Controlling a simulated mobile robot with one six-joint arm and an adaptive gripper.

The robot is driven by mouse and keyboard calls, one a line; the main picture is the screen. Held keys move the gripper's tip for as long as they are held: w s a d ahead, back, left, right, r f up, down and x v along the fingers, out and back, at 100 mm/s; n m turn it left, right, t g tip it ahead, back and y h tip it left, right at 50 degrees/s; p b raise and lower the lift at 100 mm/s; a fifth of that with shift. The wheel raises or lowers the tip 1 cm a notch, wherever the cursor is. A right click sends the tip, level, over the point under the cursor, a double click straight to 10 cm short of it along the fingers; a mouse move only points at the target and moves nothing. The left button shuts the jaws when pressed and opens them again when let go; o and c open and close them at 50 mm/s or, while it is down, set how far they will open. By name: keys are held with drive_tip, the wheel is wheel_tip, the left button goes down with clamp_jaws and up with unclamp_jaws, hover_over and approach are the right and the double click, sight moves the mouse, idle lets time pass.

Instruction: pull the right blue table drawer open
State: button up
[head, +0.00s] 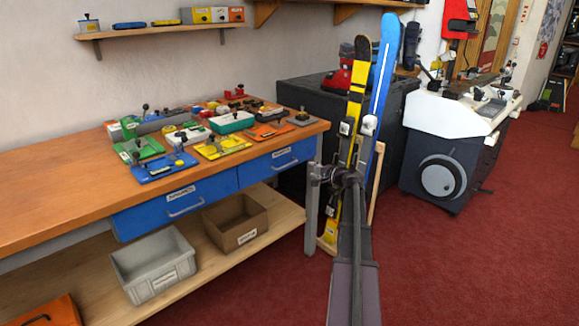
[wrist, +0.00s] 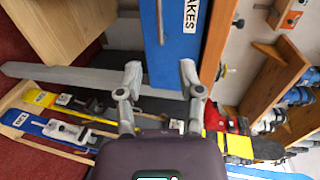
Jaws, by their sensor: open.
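The right blue drawer (head: 282,161) sits under the right end of the wooden workbench (head: 60,200). Its front looks flush with the bench, so it appears shut. It has a light label and a metal bar handle (head: 286,165). In the wrist view the blue drawer front (wrist: 172,55) stands on end at the top, with part of its label (wrist: 190,14) and handle (wrist: 160,20) showing. My gripper (head: 336,176) is open and empty, to the right of the drawer in the head view. In the wrist view its fingertips (wrist: 160,74) are apart, near the drawer's end and the leg.
The left blue drawer (head: 172,204) is beside it. A grey bench leg (head: 312,190) stands by the right drawer. Skis (head: 382,75) lean behind my arm. A grey bin (head: 153,268) and cardboard box (head: 235,226) sit on the lower shelf. Red floor (head: 270,285) is open in front.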

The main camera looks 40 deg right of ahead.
drive_tip(key=shift+w, duration=0.1)
drive_tip(key=b+x, duration=0.3)
drive_tip(key=x, duration=1)
drive_tip(key=shift+w+a+f, duration=0.1)
drive_tip(key=shift+w, duration=0.2)
clamp_jaws()
